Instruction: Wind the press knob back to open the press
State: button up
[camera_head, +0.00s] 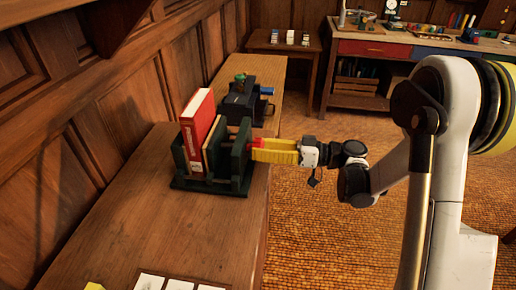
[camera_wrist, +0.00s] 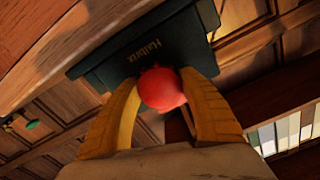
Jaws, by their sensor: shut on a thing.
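The dark green press (camera_head: 243,158) stands on the wooden bench top near its right edge. A red book (camera_head: 197,125) and a thinner tan book stand upright in it. The red press knob (camera_wrist: 162,89) sits on the press's outer face, which carries lettering in the wrist view; in the head view the knob is mostly hidden. My gripper (camera_head: 255,148), with yellow fingers, reaches in from the right and is shut around the knob, one finger on each side in the wrist view (camera_wrist: 163,92).
A dark device (camera_head: 237,108) with a green top and a blue part stands behind the press. Pale cards (camera_head: 180,284) lie at the bench's near end. The bench front (camera_head: 130,225) is clear. A workbench with drawers (camera_head: 375,50) stands at the back right.

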jog(key=n, duration=1.5)
jog(key=shift+n, duration=0.4)
jog(key=o, duration=1.2)
jog(key=shift+o, duration=0.2)
